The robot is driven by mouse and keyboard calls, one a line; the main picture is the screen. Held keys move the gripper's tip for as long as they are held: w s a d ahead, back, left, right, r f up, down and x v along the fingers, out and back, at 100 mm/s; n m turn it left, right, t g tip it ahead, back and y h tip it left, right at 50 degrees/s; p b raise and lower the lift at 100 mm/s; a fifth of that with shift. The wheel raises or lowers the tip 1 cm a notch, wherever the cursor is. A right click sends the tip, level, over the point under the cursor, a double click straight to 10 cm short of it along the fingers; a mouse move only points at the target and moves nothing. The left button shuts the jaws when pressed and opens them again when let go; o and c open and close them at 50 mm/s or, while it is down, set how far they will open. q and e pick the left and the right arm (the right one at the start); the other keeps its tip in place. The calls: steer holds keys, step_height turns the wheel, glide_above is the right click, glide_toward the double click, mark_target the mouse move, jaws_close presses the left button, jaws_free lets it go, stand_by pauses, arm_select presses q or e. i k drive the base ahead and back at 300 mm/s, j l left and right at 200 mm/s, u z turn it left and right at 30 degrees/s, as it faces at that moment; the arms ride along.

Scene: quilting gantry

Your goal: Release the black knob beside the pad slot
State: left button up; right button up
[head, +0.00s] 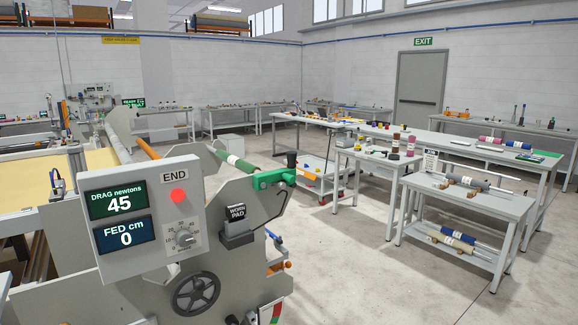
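A grey machine end frame stands at front left. A dark block labelled WORN PAD (238,226) sits on its face, and I take this as the pad slot area. I cannot tell if this is the task's black knob; no other clear black knob shows right beside the pad. A dark handwheel (196,293) is lower on the frame. Neither of my grippers is in view.
A control panel (140,218) reads DRAG newtons 45 and FED cm 0, with a red button (179,195) and a dial (184,239). A bench (478,197) with rollers stands at right. The floor (345,265) between machine and bench is clear.

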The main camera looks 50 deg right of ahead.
mark_target(291, 155)
steer(key=z, duration=1.55)
steer(key=i+l+u, duration=0.1)
steer(key=u, duration=0.3)
steer(key=i+l+u, duration=0.1)
steer(key=l+u, duration=0.25)
steer(key=i+l+u, duration=0.2)
steer(key=l, duration=0.2)
steer(key=l+u, duration=0.2)
steer(key=l, duration=0.2)
steer(key=i+l, duration=0.1)
steer(key=l, duration=0.5)
steer(key=i+l, duration=0.1)
steer(key=l, duration=0.5)
steer(key=i+l+u, duration=0.1)
steer(key=l, duration=0.55)
